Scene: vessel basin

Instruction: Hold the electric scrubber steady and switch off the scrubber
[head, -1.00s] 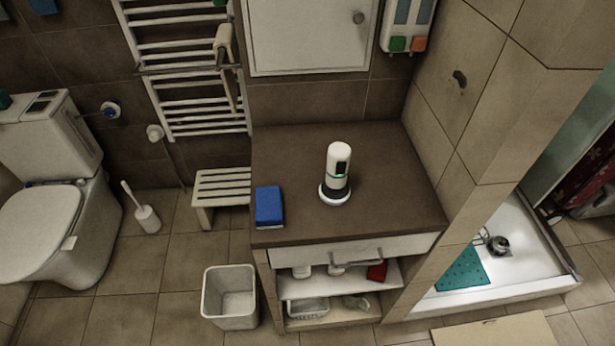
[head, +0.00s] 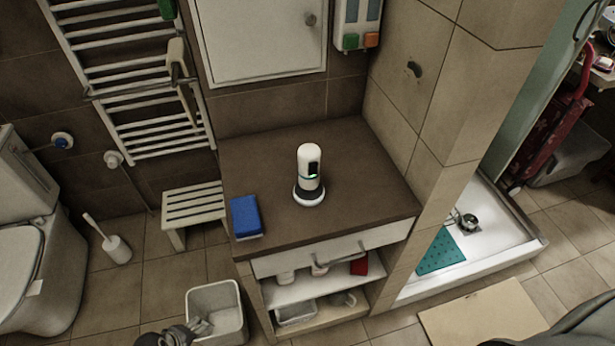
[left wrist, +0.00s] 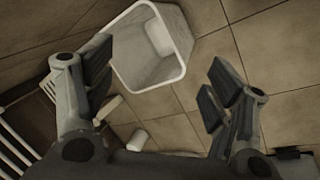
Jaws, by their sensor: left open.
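The electric scrubber (head: 308,168) is a white upright cylinder with a dark panel and a small green light. It stands on a round white base on the brown countertop (head: 350,210), in the middle of the head view. My left gripper (head: 195,328) shows at the bottom edge of the head view, in front of the white bin and well away from the scrubber. In the left wrist view my left gripper (left wrist: 157,85) is open with nothing between its fingers. My right gripper is not in view; a dark shape, perhaps my right arm, shows at the bottom right.
A blue box-like item (head: 245,216) lies left of the scrubber. The white bin (head: 216,300) stands on the floor left of the cabinet, beyond my left fingers in the wrist view. A white stool (head: 193,208) is beside the cabinet. A tiled wall (head: 425,125) bounds the counter's right.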

